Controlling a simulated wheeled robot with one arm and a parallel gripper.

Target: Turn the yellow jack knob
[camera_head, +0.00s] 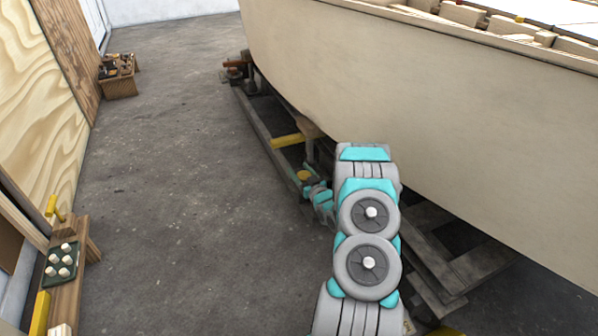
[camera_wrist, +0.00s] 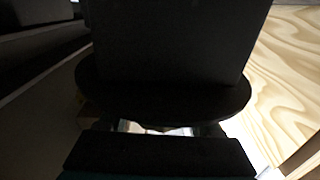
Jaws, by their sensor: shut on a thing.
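The yellow jack knob (camera_head: 304,176) shows as a small yellow disc low beside the hull, just left of my arm in the head view. My gripper (camera_head: 308,186) reaches down to it, with its teal and grey end right at the knob, and is shut on it. The contact is small and partly hidden in the head view. In the wrist view a large dark shape with a rounded rim (camera_wrist: 165,95) fills the middle, and my fingers are too dark to make out clearly.
The cream hull (camera_head: 440,110) rises at the right over wooden cradle beams (camera_head: 262,130). A yellow bar (camera_head: 287,140) lies just behind the knob. A wooden bench (camera_head: 68,285) with a tray stands at the left, and a crate (camera_head: 120,87) farther back. The grey floor between is clear.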

